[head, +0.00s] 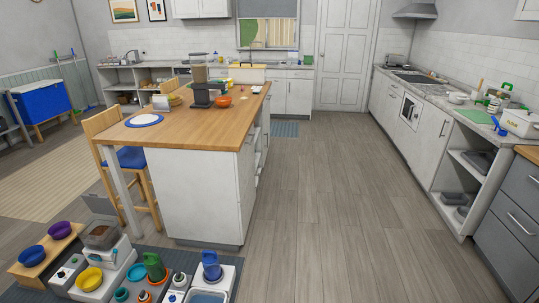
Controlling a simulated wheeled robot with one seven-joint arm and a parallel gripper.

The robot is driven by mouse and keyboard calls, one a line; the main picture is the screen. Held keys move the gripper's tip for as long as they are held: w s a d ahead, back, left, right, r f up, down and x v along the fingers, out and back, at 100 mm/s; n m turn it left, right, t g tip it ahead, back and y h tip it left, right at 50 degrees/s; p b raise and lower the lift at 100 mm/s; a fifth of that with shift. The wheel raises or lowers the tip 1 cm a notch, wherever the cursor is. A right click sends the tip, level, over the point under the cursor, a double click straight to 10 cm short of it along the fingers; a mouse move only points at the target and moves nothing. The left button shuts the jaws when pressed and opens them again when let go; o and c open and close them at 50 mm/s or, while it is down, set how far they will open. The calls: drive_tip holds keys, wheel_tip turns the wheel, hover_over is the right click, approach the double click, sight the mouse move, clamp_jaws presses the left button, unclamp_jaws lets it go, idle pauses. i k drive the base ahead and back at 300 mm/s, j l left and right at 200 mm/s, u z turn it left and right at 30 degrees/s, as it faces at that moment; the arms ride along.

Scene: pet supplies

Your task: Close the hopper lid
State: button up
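A white pet feeder (104,268) stands on the floor mat at the lower left. Its hopper (101,236) is at the top, and brown contents show in it from above. A grey panel (98,204) stands behind the hopper; it may be the raised lid, but I cannot tell for sure. My gripper is not in view.
The wooden-topped island (190,128) and a stool (130,160) stand behind. Floor (325,220) on the right is clear.

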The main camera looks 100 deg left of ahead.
sight(97, 204)
drive_tip(key=k+j+u, duration=0.15)
drive_tip(key=u, duration=0.25)
drive_tip(key=k+j+u, duration=0.15)
drive_tip(key=j+u, duration=0.3)
drive_tip(key=k+j+u, duration=0.1)
drive_tip(key=j+u, duration=0.15)
drive_tip(key=u, duration=3.05)
drive_tip(key=i+j+z, duration=0.1)
drive_tip(key=i+j, duration=0.15)
drive_tip(key=i+j+z, duration=0.25)
drive_tip(key=i+j, duration=0.2)
drive_tip(key=j, duration=0.15)
drive_tip(key=i+j+z, duration=0.25)
drive_tip(key=i+j, duration=0.15)
drive_tip(key=j, duration=0.25)
drive_tip(key=i+j+z, duration=0.15)
drive_tip(key=j, duration=0.25)
drive_tip(key=i+j+z, duration=0.1)
drive_tip(key=j, duration=0.25)
drive_tip(key=i+j+z, duration=0.15)
drive_tip(key=j, duration=0.25)
drive_tip(key=i, duration=0.05)
